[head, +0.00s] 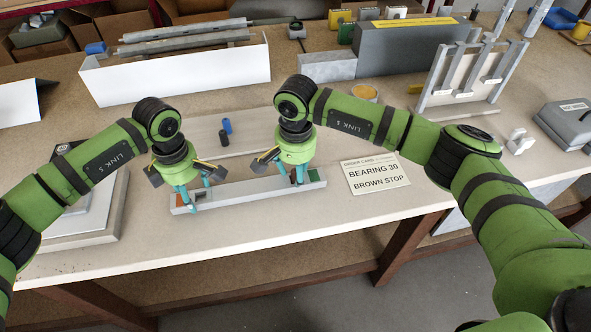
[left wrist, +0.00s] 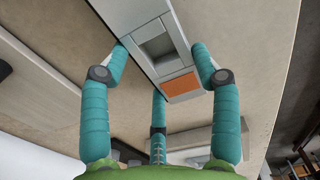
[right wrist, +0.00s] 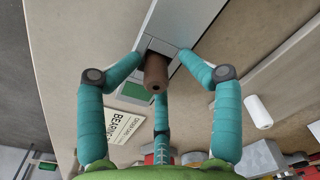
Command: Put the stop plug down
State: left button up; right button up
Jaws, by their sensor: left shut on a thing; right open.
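The long pale grey profile (head: 245,192) lies on the bench front. My left gripper (head: 193,193) is shut on its left end, beside an empty square pocket (left wrist: 157,50) and an orange patch (left wrist: 181,85). My right gripper (head: 287,178) is open over the right end. The brown stop plug (right wrist: 155,75) stands between its spread fingers, apart from them as far as I can see. The plug's far end is at a dark pocket beside a green patch (right wrist: 136,91); how deep it sits I cannot tell. In the head view the fingers mostly hide it.
An order card (head: 375,174) reading "BEARING 30, BROWN STOP" lies right of the profile. A black plug (head: 223,138) and a blue plug (head: 227,126) stand behind it. A white tray (head: 180,78) and a grey rack (head: 470,75) are further back.

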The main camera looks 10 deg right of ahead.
pick_arm(q)
jog(key=shift+w, duration=0.2)
pick_arm(e)
jog(key=shift+s+f, duration=0.45)
jog(key=shift+f, duration=0.25)
jog(key=shift+r, duration=0.1)
pick_arm(q)
jog(key=shift+f, duration=0.15)
pick_arm(e)
notch_tip(320, 180, up, 14)
jog(key=shift+w+f, duration=0.2)
jog(key=shift+f, duration=0.05)
pick_arm(q)
jog(key=o, duration=1.5)
notch_tip(320, 180, up, 2)
jog(key=shift+r+p, duration=0.1)
jog(key=shift+p, duration=0.5)
jog(key=shift+r+p, duration=1.15)
jog(key=shift+r, duration=1.3)
pick_arm(e)
jog(key=shift+r, duration=1.65)
